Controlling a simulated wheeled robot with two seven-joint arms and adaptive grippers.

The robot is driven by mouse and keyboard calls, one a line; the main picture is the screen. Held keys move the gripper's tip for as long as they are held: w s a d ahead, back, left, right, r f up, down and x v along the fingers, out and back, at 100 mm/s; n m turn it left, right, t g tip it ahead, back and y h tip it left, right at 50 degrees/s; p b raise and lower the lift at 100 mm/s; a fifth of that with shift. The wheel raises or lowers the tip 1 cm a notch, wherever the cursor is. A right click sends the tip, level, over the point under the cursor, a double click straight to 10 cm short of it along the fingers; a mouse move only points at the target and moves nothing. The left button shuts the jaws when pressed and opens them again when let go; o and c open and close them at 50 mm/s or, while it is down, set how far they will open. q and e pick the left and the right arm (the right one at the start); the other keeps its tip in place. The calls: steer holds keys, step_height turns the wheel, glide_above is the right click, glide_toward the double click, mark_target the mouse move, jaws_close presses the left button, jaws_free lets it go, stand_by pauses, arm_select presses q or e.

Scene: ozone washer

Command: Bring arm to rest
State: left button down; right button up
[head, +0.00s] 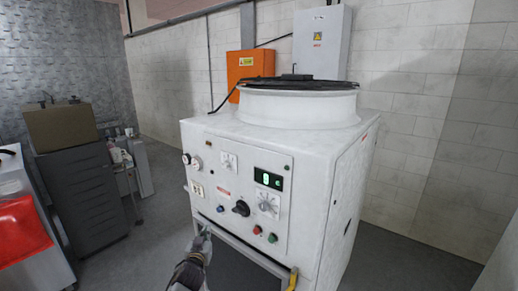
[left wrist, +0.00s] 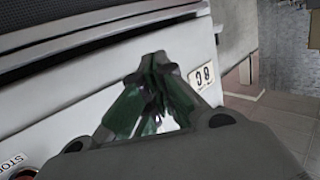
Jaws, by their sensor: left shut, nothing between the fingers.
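My left gripper (head: 204,236) is in front of the lower left of the white washer's control panel (head: 238,195) in the head view. In the left wrist view the gripper (left wrist: 155,62) has its fingertips together with nothing between them. The white machine face (left wrist: 60,80) is close behind the fingers there; I cannot tell whether they touch it. The white ozone washer (head: 340,175) stands in the middle of the head view, with a lit green display (head: 268,179) and several knobs and buttons. My right gripper shows in neither view.
An orange box (head: 250,68) and a grey electrical box (head: 320,42) hang on the wall behind. A dark cabinet (head: 82,200) with a brown box (head: 60,125) on it stands left, near a red-and-white unit (head: 22,230). Open floor (head: 150,225) lies between cabinet and washer.

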arm_select(q)
steer(key=s+a+f+m+g, duration=0.15)
steer(key=s+f, duration=0.25)
steer(key=f, duration=0.7)
steer(key=s+a+f+m+g, duration=0.1)
steer(key=s+a+f+g, duration=0.15)
steer(key=f, duration=0.95)
steer(key=s+a+f+m+g, duration=0.15)
steer(key=s+f, duration=0.25)
steer(key=f, duration=0.7)
steer(key=s+a+f+n+g, duration=0.15)
steer(key=s+f+g, duration=0.25)
steer(key=s+f, duration=1.2)
steer(key=s+a+f+g, duration=0.1)
steer(key=s+f, duration=0.2)
steer(key=s, duration=0.9)
steer(key=s+a+f+g, duration=0.1)
steer(key=s+f, duration=0.3)
steer(key=s, duration=0.9)
steer(key=s+f+g, duration=0.3)
steer(key=s+f, duration=0.1)
steer(key=s, duration=0.8)
steer(key=shift+s+a, duration=0.3)
steer(key=shift+a, duration=0.1)
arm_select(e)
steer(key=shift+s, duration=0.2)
arm_select(q)
steer(key=shift+f, duration=0.1)
